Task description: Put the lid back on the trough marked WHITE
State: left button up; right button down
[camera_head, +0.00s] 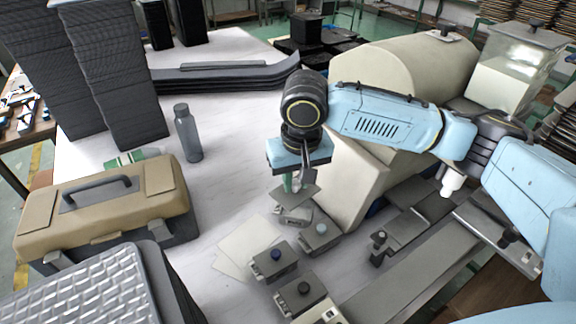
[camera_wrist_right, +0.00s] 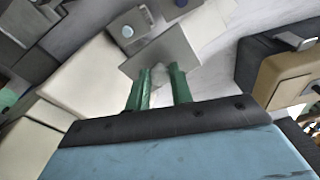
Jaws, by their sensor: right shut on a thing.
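My right gripper (camera_head: 293,182) points down near the middle of the table in the head view. In the right wrist view its green fingers (camera_wrist_right: 164,88) are shut on the pale knob (camera_wrist_right: 159,73) of a flat grey square lid (camera_wrist_right: 160,48). The lid (camera_head: 297,195) is above a small grey trough (camera_head: 294,215) in the head view, hiding much of its top. I cannot tell whether they touch, and I cannot read the trough's marking. My left gripper is not in view.
Close by stand lidded troughs with a light blue knob (camera_head: 321,230), a dark blue knob (camera_head: 277,254) and a black knob (camera_head: 304,288). A large cream housing (camera_head: 350,180) rises just right of my gripper. A tan toolbox (camera_head: 110,205) and grey bottle (camera_head: 188,135) stand left.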

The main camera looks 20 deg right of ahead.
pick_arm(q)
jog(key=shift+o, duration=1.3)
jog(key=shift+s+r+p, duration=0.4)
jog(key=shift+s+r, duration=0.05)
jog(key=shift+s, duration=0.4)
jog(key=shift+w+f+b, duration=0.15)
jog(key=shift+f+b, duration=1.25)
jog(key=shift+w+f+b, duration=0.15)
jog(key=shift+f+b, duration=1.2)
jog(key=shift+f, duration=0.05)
pick_arm(e)
jog(key=shift+w+d+f+m+g+h, duration=0.15)
jog(key=shift+w+d+f+m, duration=0.6)
jog(key=shift+w+f+m, duration=1.45)
jog(key=shift+w+d+f+m+g+h, duration=0.2)
jog(key=shift+w+d+f+m, duration=0.85)
jog(key=shift+f, duration=2.25)
jog(key=shift+w+d+f+m+t+h, duration=0.2)
jog(key=shift+w+d+f+m, duration=0.5)
jog(key=shift+f+m, duration=1.75)
jog(key=shift+w+a+f+n, duration=0.2)
jog(key=shift+f+n, duration=0.1)
jog(key=shift+f, duration=0.05)
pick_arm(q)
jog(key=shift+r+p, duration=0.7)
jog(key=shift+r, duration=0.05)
pick_arm(e)
jog(key=shift+a, duration=0.1)
